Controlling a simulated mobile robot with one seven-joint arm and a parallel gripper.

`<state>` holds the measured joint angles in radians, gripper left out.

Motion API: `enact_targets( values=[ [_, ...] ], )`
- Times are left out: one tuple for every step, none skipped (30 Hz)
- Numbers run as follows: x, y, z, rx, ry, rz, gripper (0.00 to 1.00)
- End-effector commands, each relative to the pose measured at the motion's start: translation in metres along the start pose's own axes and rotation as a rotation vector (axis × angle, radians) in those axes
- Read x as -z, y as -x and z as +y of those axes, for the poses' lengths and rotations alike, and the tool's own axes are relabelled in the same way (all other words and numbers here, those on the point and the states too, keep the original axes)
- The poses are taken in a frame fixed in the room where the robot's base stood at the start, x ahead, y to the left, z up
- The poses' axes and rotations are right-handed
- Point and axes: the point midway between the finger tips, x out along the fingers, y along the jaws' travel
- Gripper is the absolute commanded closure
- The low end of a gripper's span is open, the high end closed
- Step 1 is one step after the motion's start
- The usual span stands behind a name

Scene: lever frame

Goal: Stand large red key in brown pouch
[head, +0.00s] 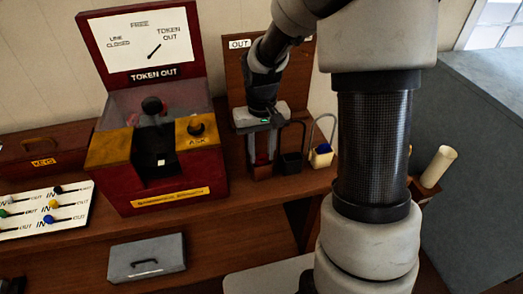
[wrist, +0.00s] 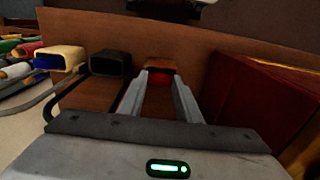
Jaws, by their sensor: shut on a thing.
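My gripper (head: 262,158) points down in front of the upright wooden board marked OUT. In the wrist view its two fingers (wrist: 160,95) are shut on the large red key (wrist: 160,80), of which only a small red part shows between the fingertips. The brown pouch (wrist: 160,67) is right at the fingertips, in line with the key. It also shows low under the gripper in the head view (head: 262,173). The fingers hide most of the key, so I cannot tell how deep it sits in the pouch or whether it touches the bottom.
A black pouch (wrist: 110,64) and a cream pouch with blue inside (wrist: 62,58) stand in a row beside the brown one, with wire hoops. The red token machine (head: 160,150) stands close on the other side. A grey box (head: 146,257) lies on the lower shelf.

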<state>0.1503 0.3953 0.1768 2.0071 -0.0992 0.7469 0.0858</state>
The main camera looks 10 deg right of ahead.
Motion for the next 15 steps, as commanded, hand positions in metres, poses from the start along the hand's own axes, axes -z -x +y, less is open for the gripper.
enact_targets(
  values=[
    [0.0000, -0.0020, 0.0000, 0.000, 0.000, 0.000, 0.94],
    [0.0000, -0.0023, 0.0000, 0.000, 0.000, 0.000, 0.94],
    [0.0000, -0.0025, 0.0000, 0.000, 0.000, 0.000, 0.94],
    [0.0000, -0.0024, 0.0000, 0.000, 0.000, 0.000, 0.94],
    [0.0000, -0.0023, 0.0000, 0.000, 0.000, 0.000, 0.94],
    [0.0000, -0.0022, 0.0000, 0.000, 0.000, 0.000, 0.94],
    [0.0000, -0.0021, 0.0000, 0.000, 0.000, 0.000, 0.94],
    [0.0000, -0.0021, 0.0000, 0.000, 0.000, 0.000, 0.94],
    [0.0000, -0.0021, 0.0000, 0.000, 0.000, 0.000, 0.94],
    [0.0000, -0.0021, 0.0000, 0.000, 0.000, 0.000, 0.68],
    [0.0000, -0.0021, 0.0000, 0.000, 0.000, 0.000, 0.62],
    [0.0000, -0.0021, 0.0000, 0.000, 0.000, 0.000, 0.56],
    [0.0000, -0.0021, 0.0000, 0.000, 0.000, 0.000, 0.51],
    [0.0000, -0.0020, 0.0000, 0.000, 0.000, 0.000, 0.47],
    [0.0000, -0.0021, 0.0000, 0.000, 0.000, 0.000, 0.47]
  ],
)
